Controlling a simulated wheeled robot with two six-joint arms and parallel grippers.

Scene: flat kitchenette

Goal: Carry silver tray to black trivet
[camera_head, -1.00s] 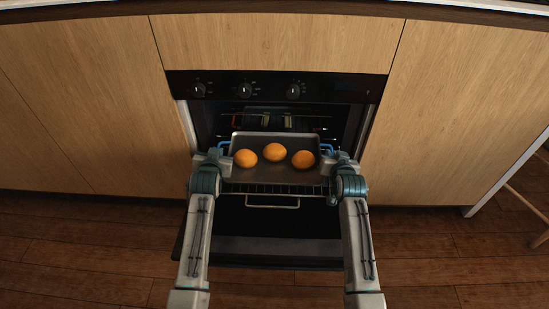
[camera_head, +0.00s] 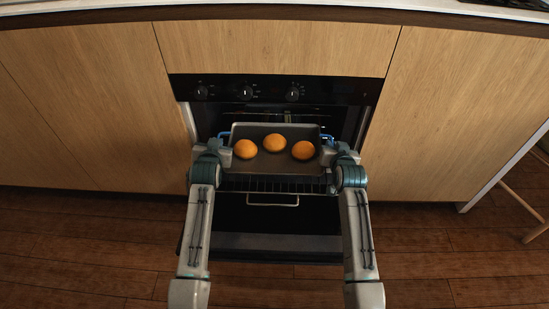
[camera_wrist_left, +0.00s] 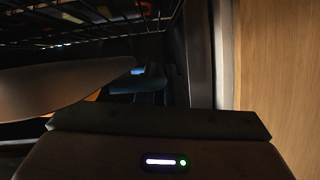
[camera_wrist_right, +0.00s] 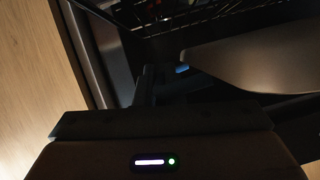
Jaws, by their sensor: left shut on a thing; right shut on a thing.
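The silver tray (camera_head: 272,168) is in front of the open oven, carrying three round orange items (camera_head: 275,143). It looks about level, over the oven rack. My left gripper (camera_head: 222,150) is shut on its left side and my right gripper (camera_head: 328,152) on its right side. Blue parts show at both grips, but the exact contact is hidden. Part of the tray shows dimly in the left wrist view (camera_wrist_left: 60,88) and in the right wrist view (camera_wrist_right: 250,62). I cannot make out the black trivet in any view.
The oven rack (camera_head: 270,184) lies just below the tray, above the lowered oven door (camera_head: 270,246). Wooden cabinet fronts (camera_head: 85,100) flank the oven. A pale countertop edge (camera_head: 130,6) runs above. Wooden floor is clear at both sides, with a stool (camera_head: 525,200) at far right.

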